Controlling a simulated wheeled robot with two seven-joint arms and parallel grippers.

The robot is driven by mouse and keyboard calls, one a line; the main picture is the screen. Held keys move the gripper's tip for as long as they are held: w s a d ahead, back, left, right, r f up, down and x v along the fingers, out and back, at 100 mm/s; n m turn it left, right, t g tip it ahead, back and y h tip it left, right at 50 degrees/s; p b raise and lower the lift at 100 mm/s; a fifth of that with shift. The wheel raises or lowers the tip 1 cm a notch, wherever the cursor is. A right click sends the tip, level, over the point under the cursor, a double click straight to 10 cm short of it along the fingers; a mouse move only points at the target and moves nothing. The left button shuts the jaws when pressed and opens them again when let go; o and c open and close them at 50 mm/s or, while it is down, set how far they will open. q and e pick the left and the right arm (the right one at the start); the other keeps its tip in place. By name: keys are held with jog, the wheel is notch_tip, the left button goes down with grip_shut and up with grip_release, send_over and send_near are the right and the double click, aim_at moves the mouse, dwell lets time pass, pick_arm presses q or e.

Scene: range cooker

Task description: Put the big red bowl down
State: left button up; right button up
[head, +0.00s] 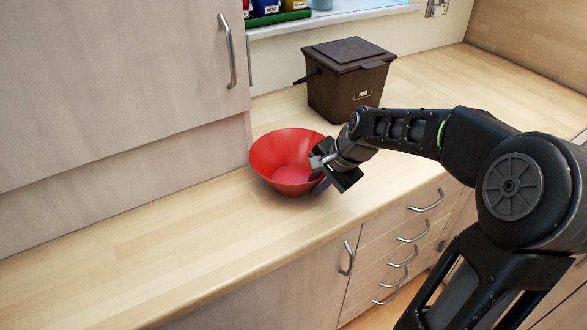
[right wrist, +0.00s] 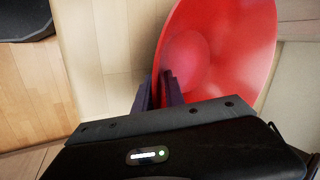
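The big red bowl (head: 283,155) is upright at the worktop, left of the dark brown food bin. My right gripper (head: 320,163) is at the bowl's right rim. In the right wrist view my right gripper (right wrist: 158,90) has one finger outside and one inside the wall of the bowl (right wrist: 225,50), and the fingers look closed on the rim. The bowl's underside is hidden, so I cannot tell whether it touches the worktop or hangs just above it. My left gripper is not in view.
The brown food bin (head: 345,85) stands behind the bowl. The wooden worktop (head: 140,235) is clear to the left. A tall cupboard (head: 110,80) borders it at the back left. Drawers (head: 395,245) are below the front edge. A windowsill (head: 330,17) holds small containers.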

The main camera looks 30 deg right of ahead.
jog(key=shift+c, duration=0.4)
grip_shut()
dwell(0.8)
jog(key=shift+d+r, duration=0.1)
jog(key=shift+r, duration=0.05)
jog(key=shift+s+d+r, duration=0.1)
jog(key=shift+r, duration=0.25)
notch_tip(320, 180, up, 6)
jog(key=shift+r+b, duration=0.25)
jog(key=shift+b, duration=0.05)
jog(key=s+d+b, duration=0.3)
jog(key=s+d, duration=0.9)
jog(key=s, duration=0.3)
jog(key=shift+s+f, duration=0.2)
jog(key=shift+s, duration=0.05)
dwell(0.3)
